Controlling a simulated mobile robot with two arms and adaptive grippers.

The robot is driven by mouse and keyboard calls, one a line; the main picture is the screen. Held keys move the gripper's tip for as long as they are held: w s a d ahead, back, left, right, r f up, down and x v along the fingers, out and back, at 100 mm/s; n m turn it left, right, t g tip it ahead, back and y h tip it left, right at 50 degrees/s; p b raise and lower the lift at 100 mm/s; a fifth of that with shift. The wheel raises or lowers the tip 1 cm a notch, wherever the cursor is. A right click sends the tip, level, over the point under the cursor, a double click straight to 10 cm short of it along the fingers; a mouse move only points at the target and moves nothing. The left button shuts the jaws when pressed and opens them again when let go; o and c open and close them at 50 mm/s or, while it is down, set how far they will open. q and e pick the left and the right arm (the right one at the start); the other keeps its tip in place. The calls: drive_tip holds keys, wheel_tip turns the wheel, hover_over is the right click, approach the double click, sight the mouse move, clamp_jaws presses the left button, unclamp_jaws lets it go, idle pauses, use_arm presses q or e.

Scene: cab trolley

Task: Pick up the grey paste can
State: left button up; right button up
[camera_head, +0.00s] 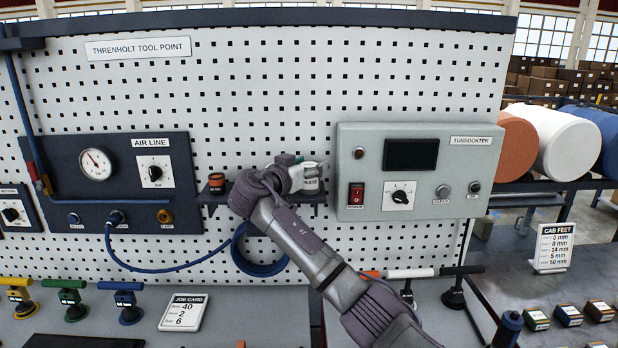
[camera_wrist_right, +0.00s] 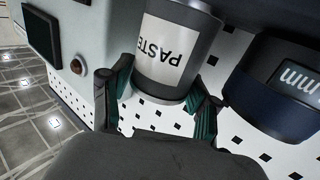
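The grey paste can (camera_head: 312,180) stands on a small dark shelf on the pegboard, partly hidden by my right gripper (camera_head: 290,165). In the right wrist view the can (camera_wrist_right: 172,50) shows upside down, grey with a white "PASTE" label. The green-padded fingers of my right gripper (camera_wrist_right: 162,95) lie on either side of the can's near end. A narrow light gap shows between one finger and the can, so the gripper looks open around it. Whether the other finger touches is unclear. My left gripper is not in view.
A dark container with an orange top (camera_head: 217,181) stands on the shelf to the left. The grey Tussocktek box (camera_head: 415,170) is close on the right. A coiled blue hose (camera_head: 260,255) hangs below. A dark container with an "mm" label (camera_wrist_right: 285,90) is beside the can.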

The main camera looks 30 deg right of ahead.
sight(309, 163)
drive_tip(key=c, duration=0.7)
drive_tip(key=shift+c, duration=0.2)
drive_tip(key=shift+r+b, duration=0.35)
drive_tip(key=shift+r, duration=0.1)
wheel_tip(309, 163, up, 3)
drive_tip(key=shift+f+b, duration=0.15)
drive_tip(key=shift+b, duration=0.75)
drive_tip(key=shift+s+d+r+b, duration=0.7)
drive_tip(key=shift+s+r, duration=0.55)
drive_tip(key=shift+s, duration=0.6)
drive_tip(key=shift+s+d+r+b, duration=0.65)
drive_tip(key=shift+s+r, duration=0.55)
drive_tip(key=shift+s, duration=0.6)
drive_tip(key=shift+s+d+r+b, duration=0.7)
drive_tip(key=shift+s+r, duration=0.55)
drive_tip(key=shift+s, duration=0.6)
